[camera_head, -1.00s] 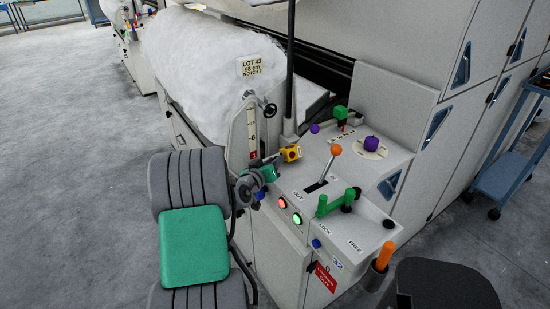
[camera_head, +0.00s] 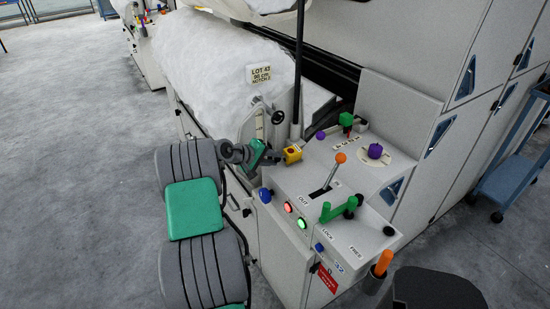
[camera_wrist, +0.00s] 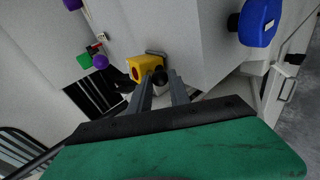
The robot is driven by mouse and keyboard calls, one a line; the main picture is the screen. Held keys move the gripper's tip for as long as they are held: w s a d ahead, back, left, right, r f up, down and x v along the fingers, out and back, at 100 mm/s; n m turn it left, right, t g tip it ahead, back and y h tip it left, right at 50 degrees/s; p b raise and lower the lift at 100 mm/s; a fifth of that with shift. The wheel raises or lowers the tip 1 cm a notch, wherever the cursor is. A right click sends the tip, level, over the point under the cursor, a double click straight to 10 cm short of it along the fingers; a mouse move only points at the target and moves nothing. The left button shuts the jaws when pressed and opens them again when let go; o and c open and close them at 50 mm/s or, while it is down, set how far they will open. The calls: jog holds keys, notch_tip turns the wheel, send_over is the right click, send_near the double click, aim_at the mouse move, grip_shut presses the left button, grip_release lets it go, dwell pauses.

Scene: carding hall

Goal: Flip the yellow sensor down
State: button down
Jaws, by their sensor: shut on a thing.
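The yellow sensor (camera_head: 293,155) is a small yellow block at the back left edge of the machine's control top, near the foot of a black post. In the wrist view the yellow sensor (camera_wrist: 146,67) has a red mark on its face and a round black part in front. My gripper (camera_head: 282,158) reaches it from the left. In the wrist view the fingers of my gripper (camera_wrist: 160,80) close around the black part, touching the sensor. The fingertips are partly hidden, and the sensor's exact tilt is hard to tell.
An orange-knobbed lever (camera_head: 341,158), a green handle (camera_head: 338,210) and a purple knob (camera_head: 375,151) stand to the right on the panel. A blue knob (camera_head: 265,195) is close below my gripper. A white fibre roll (camera_head: 225,75) lies behind. Floor at left is clear.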

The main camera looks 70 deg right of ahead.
jog(key=shift+w+d+f+n+g+y+p, duration=0.25)
jog(key=shift+w+d+n+g+y+p, duration=0.1)
jog(key=shift+w+n+g+y+p, duration=0.2)
jog(key=shift+s, duration=0.1)
jog(key=c, duration=1.2)
grip_release()
jog(key=b+v, duration=0.1)
jog(key=v, duration=0.6)
jog(key=shift+w+a+r, duration=0.2)
jog(key=shift+a, duration=0.05)
